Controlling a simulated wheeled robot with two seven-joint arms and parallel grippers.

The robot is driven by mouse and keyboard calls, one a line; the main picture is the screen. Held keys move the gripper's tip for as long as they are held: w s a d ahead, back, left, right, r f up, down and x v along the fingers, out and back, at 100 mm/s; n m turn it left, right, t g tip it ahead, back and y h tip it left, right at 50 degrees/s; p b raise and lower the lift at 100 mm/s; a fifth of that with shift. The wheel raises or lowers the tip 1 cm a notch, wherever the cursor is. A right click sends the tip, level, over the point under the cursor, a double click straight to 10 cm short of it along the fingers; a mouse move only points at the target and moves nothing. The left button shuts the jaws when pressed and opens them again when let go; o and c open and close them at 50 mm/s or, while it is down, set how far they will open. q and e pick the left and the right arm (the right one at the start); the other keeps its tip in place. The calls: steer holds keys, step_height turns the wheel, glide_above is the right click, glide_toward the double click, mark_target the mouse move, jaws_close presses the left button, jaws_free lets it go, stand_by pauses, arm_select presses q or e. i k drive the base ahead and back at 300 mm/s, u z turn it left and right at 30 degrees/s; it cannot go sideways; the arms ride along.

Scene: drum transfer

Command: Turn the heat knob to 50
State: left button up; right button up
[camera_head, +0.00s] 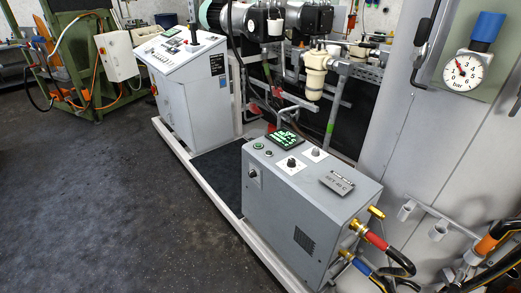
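A light grey box unit (290,215) stands on a low white frame right of centre. A small screen (287,142) with green marks sits behind the front knob. Neither of my grippers is in view.
Red and blue hoses (375,239) leave brass fittings at the box's right side. A pressure gauge (463,71) hangs at upper right. A white control console (190,90) stands behind to the left. The dark floor (110,200) at left is clear.

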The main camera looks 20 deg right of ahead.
mark_target(291, 162)
steer(key=i, duration=0.75)
steer(key=z, duration=0.85)
steer(key=i, duration=0.55)
steer(key=z, duration=0.65)
